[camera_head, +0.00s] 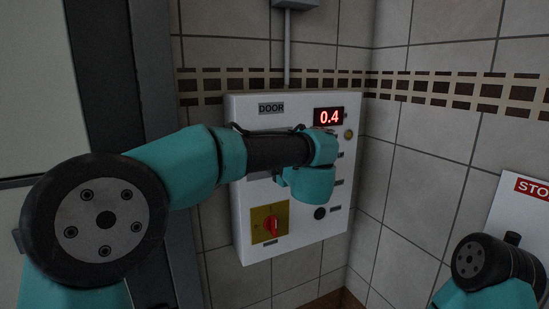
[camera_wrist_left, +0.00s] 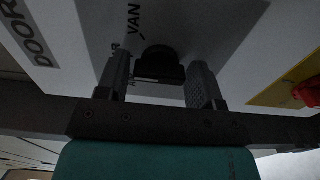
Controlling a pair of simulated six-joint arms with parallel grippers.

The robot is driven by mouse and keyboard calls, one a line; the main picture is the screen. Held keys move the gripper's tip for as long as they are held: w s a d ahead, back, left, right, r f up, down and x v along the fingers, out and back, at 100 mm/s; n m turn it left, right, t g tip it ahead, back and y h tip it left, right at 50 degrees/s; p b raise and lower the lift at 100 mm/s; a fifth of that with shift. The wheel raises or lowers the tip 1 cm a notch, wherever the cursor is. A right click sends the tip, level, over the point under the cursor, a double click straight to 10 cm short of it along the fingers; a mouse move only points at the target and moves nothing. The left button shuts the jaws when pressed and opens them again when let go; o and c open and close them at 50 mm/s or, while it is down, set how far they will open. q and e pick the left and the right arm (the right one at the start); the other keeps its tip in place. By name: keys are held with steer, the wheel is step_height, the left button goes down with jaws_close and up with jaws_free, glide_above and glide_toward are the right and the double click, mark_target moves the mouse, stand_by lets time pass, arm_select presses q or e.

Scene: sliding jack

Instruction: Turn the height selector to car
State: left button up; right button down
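The height selector is a black knob (camera_wrist_left: 158,62) on the white panel (camera_head: 242,215), seen in the left wrist view. A "VAN" label (camera_wrist_left: 134,20) is beside it, with another label partly hidden by a finger and ending in "R". My left gripper (camera_wrist_left: 160,84) is open, with one finger on each side of the knob and gaps visible between fingers and knob. I cannot tell which label the knob points to. In the head view my left arm covers the selector and its own fingertips. My right gripper is out of view.
A sign reading "STO" (camera_head: 532,188) is at right. Tiled walls stand behind.

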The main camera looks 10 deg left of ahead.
arm_select(q)
steer(key=shift+o, duration=1.2)
steer(key=v, duration=1.7)
steer(key=shift+s, duration=0.15)
